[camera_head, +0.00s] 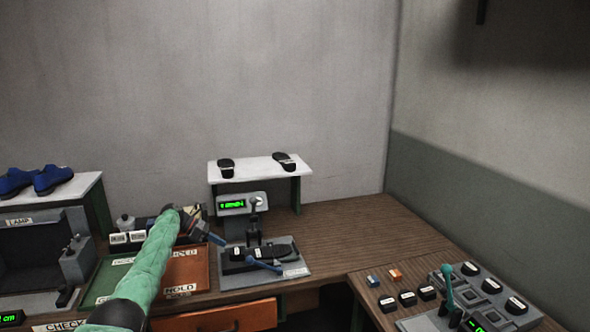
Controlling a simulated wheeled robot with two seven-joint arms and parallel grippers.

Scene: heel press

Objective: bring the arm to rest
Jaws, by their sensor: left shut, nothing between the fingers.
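My left arm comes in from the lower left in a green sleeve. My left gripper (221,241) is shut and empty. In the picture it lies just left of the heel press (253,231), above the edge of the brown tray. I cannot tell how far it is from either. The press has a green lit display (232,204), a dark upright column and a blue lever (264,265). Dark sole-shaped pieces lie on its base. My right gripper is not in view.
A white shelf (255,170) behind the press bears two dark heel pieces. Green and brown trays (187,272) lie under my arm. Blue shoes (35,181) stand on a raised surface at left. A control panel (470,301) with a teal lever is at lower right. The wooden counter (350,230) is clear right of the press.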

